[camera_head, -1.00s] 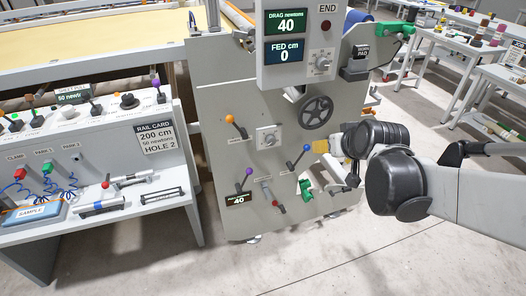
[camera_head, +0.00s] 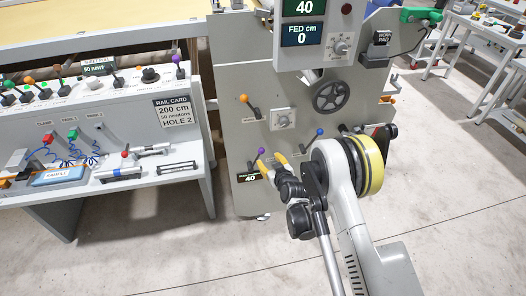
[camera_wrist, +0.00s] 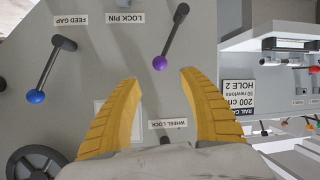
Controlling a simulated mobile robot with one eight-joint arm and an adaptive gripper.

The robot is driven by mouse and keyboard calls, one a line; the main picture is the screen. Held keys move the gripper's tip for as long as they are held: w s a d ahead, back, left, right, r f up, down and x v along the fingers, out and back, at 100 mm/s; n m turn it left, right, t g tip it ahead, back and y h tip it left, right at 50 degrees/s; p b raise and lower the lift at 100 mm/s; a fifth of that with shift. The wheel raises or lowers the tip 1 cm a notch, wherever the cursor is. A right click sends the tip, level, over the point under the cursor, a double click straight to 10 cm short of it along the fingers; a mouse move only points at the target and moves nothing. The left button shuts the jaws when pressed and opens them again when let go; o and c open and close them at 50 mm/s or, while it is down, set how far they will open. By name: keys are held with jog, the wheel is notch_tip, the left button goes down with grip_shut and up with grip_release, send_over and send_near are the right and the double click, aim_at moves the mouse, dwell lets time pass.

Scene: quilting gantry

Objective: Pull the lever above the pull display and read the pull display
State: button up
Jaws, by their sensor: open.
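The lever with a purple knob (camera_head: 260,151) stands tilted up on the grey machine panel. Right below it is the small dark pull display (camera_head: 250,177), which shows 40; its label is too small to read. My gripper (camera_head: 272,160) has its yellow fingers open and empty, close by the purple knob on its right side. In the wrist view, which is upside down, the purple knob (camera_wrist: 160,63) lies just past the gap between the open fingertips (camera_wrist: 160,76). No grip on the lever shows. The pull display is outside the wrist view.
A blue-knobbed lever (camera_head: 320,132), an orange-knobbed lever (camera_head: 244,98), a dial (camera_head: 283,119) and a handwheel (camera_head: 331,96) sit nearby on the panel. The drag display (camera_head: 303,7) above shows 40. The control bench (camera_head: 180,192) stands left. Floor in front is clear.

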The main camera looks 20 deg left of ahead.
aim_at(262, 153)
jog(key=b+x, duration=0.3)
jog(key=x, duration=0.6)
jog(key=shift+w+a+f+b, duration=0.2)
jog(key=shift+f+b, duration=0.05)
jog(key=shift+b, duration=0.05)
jog(key=shift+w+a+f, duration=0.1)
jog(key=shift+w+a, duration=0.2)
jog(key=shift+w, duration=0.1)
grip_shut()
